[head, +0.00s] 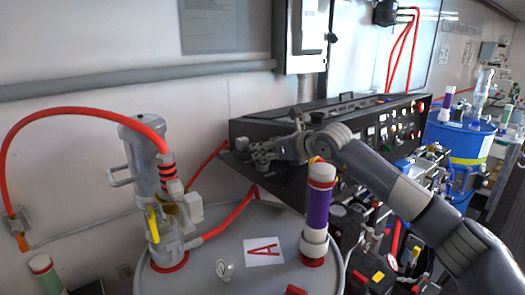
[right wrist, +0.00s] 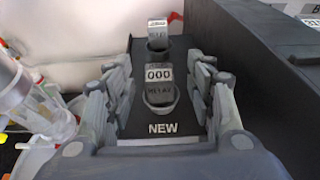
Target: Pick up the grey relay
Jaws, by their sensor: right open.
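In the right wrist view, a grey relay (right wrist: 160,92) with a white "000" label stands in a slot on a dark shelf (right wrist: 165,111) marked "NEW". A second grey relay (right wrist: 157,34) stands in a slot behind it. My right gripper (right wrist: 160,74) is open, with one finger on each side of the nearer relay and visible gaps between. In the head view, my right gripper (head: 262,150) is over the shelf at the left end of the black control console (head: 375,118). My left gripper is not in view.
A grey drum (head: 225,225) marked "A" stands in front of the shelf, with a purple-banded cylinder (head: 318,205) and a pump with a red hose (head: 80,112) on it. The dark console wall (right wrist: 235,85) rises close to the gripper's right.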

